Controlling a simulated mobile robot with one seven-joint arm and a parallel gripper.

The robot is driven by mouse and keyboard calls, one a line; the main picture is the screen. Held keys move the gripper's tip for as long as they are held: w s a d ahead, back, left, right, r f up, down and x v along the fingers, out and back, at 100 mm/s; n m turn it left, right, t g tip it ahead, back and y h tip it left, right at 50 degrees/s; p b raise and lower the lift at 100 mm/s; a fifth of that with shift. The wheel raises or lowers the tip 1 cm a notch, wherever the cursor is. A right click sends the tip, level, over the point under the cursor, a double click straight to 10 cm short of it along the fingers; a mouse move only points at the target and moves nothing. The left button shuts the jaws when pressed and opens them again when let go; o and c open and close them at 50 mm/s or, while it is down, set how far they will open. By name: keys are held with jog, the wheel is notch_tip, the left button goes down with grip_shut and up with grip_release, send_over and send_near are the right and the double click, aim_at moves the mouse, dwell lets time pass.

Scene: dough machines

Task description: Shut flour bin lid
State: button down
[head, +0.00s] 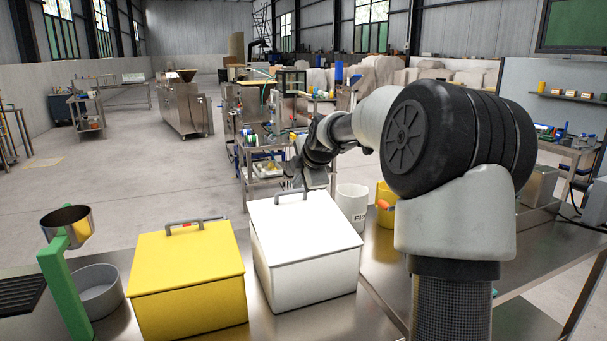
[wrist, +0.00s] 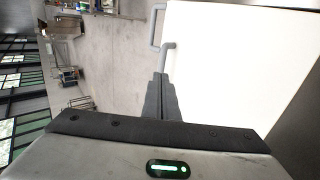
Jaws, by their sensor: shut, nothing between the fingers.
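A white box-shaped bin (head: 310,270) stands on the steel table, with a white lid (head: 305,222) lying over its top. The lid appears down; I cannot tell if its far edge is fully seated. A grey bar handle (head: 291,195) is at the lid's far edge. My gripper (head: 318,180) is just behind that edge, beside the handle. In the wrist view my gripper (wrist: 160,82) is shut and empty, with its fingertips close to the handle (wrist: 167,50) and the left edge of the white lid (wrist: 240,65). I cannot tell whether they touch.
A yellow lidded bin (head: 190,275) stands left of the white one. A white tub with partly hidden lettering (head: 352,203) and a yellow container (head: 386,215) stand behind it to the right. A grey round pan (head: 98,290) and a green stand (head: 62,285) are at far left.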

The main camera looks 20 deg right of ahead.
aim_at(292, 191)
jog(key=shift+x, duration=1.95)
